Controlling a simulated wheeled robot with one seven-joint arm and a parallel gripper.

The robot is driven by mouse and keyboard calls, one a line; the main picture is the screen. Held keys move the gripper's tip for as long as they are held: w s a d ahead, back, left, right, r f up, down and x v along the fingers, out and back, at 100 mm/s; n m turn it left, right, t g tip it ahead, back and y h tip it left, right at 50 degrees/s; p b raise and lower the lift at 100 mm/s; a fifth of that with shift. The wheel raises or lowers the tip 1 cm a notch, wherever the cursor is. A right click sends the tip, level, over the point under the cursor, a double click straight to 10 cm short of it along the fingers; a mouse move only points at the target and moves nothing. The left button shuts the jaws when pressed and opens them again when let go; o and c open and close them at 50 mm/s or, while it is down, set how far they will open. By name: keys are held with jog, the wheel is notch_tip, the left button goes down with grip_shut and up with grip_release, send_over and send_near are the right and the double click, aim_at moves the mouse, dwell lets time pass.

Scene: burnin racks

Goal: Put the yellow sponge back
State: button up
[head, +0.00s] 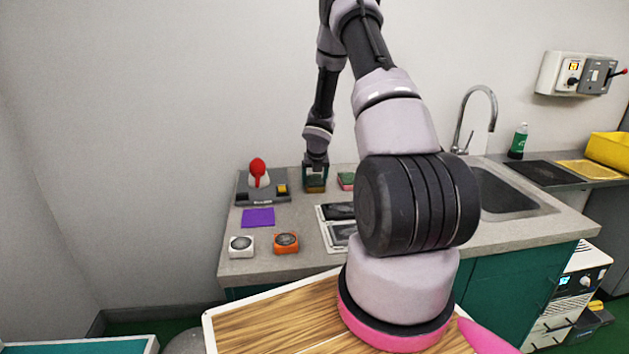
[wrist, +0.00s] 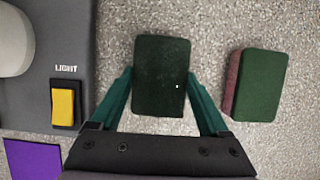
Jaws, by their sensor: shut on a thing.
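The yellow sponge (head: 315,187) shows as a dull yellow-brown block under my gripper (head: 315,174) at the back of the counter in the head view. In the wrist view its dark green top (wrist: 161,77) lies between the two teal fingers of my gripper (wrist: 160,92). The gripper is shut on it from both sides. The sponge is at or just above the counter surface; I cannot tell if it touches. A second sponge, pink with a green top (head: 346,179), lies to its right and also shows in the wrist view (wrist: 259,85).
A grey device (head: 262,200) with a red-topped part and a yellow switch (wrist: 64,104) stands to the left. A purple cloth (head: 258,217), a white block (head: 241,246) and an orange block (head: 286,242) lie nearer. A sink (head: 508,203) is right.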

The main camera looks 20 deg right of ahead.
jog(key=o, duration=1.3)
jog(key=s+a+r+m+h, duration=0.1)
jog(key=s+a+r+m, duration=0.1)
jog(key=s+r+m, duration=0.6)
jog(key=s+a+r+m, duration=0.2)
jog(key=s+r+m, duration=0.1)
jog(key=r, duration=1)
jog(key=s+a+r+m+h, duration=0.1)
jog(key=s+a+r+m, duration=0.1)
jog(key=s+r+m, duration=0.6)
jog(key=s+a+r+m+t+y, duration=0.1)
jog(key=s+a+r+m, duration=0.3)
jog(key=s+m, duration=0.1)
jog(key=s+a+r+m+y, duration=0.2)
jog(key=s+a+r+m, duration=0.2)
jog(key=s+m, duration=0.2)
jog(key=s+a+r+m+t+y, duration=0.1)
jog(key=s+a+r+m+y, duration=0.1)
jog(key=s+a+r+m, duration=0.2)
jog(key=shift+s+a+m+t, duration=0.1)
jog(key=shift+s+m+t, duration=0.2)
jog(key=shift+s+m, duration=1.05)
jog(key=shift+w, duration=0.2)
